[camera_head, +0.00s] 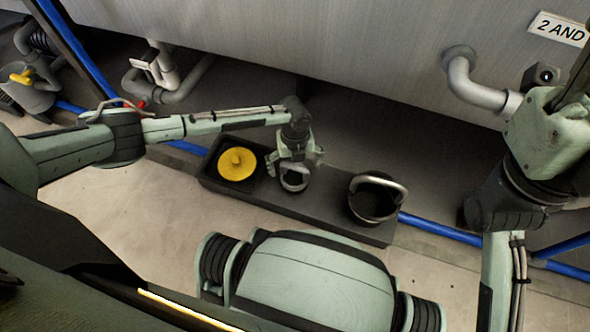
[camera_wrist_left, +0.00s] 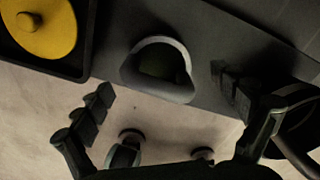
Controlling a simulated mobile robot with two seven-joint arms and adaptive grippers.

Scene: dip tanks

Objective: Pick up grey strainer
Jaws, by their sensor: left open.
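The grey strainer (camera_head: 294,187) is a small round vessel with a pale grey rim and a dark inside. It sits on a long dark bench, between a yellow disc and a black pot. My left gripper (camera_head: 298,162) is open above the strainer and partly hides it in the head view. In the left wrist view, the strainer (camera_wrist_left: 158,90) lies between the spread fingers of my left gripper (camera_wrist_left: 163,82), with a gap on both sides. I cannot tell its exact height below the fingertips. My right gripper is not in view.
On the dark bench (camera_head: 330,218), a yellow disc (camera_head: 237,163) lies in a black container at left. A black pot with an arched metal handle (camera_head: 385,181) stands at right. A large grey tank wall (camera_head: 320,50), blue pipes and grey pipe bends lie behind.

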